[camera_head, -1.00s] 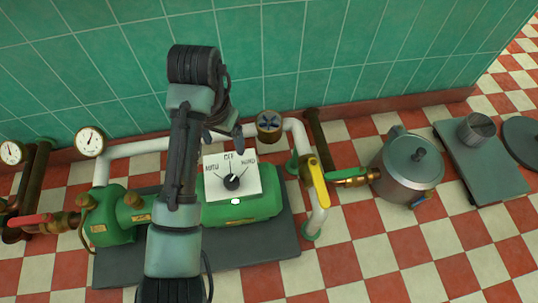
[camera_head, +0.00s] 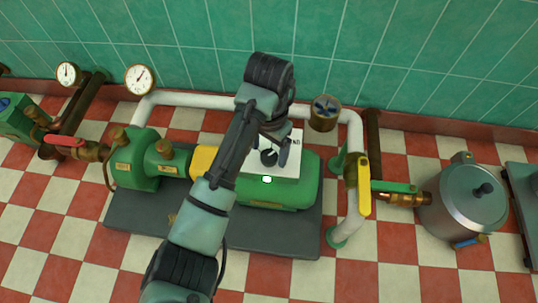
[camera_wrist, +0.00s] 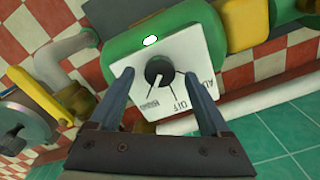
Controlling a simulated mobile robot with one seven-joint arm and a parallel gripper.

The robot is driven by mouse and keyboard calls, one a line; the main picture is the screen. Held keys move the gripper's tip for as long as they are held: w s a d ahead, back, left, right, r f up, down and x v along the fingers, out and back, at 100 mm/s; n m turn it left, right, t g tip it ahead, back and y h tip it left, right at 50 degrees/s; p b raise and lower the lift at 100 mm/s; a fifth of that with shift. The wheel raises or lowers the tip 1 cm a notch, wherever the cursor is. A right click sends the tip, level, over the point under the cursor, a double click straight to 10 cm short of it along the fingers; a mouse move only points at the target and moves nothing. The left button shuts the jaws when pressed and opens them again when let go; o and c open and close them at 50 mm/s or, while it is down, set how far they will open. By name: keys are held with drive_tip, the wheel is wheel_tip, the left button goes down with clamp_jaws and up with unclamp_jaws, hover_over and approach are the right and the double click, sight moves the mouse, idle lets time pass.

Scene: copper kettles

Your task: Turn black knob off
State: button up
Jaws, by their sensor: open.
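The black knob (camera_head: 269,157) sits on a white label plate (camera_head: 285,168) on top of the green motor housing. In the wrist view the knob (camera_wrist: 159,68) shows between my two spread fingers, its white mark towards the label at the lower left. OFF is the middle label; the lettering is upside down there. My gripper (camera_head: 279,142) is open over the plate, partly hiding it in the head view. In the wrist view my gripper (camera_wrist: 159,77) has one finger on each side of the knob, and I cannot tell whether either touches the plate.
A white pipe (camera_head: 230,101) runs behind the housing. A green pump (camera_head: 139,160) and a red-handled valve (camera_head: 67,141) are left.

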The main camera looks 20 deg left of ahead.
drive_tip(key=shift+f, duration=0.5)
drive_tip(key=shift+r, duration=0.1)
clamp_jaws()
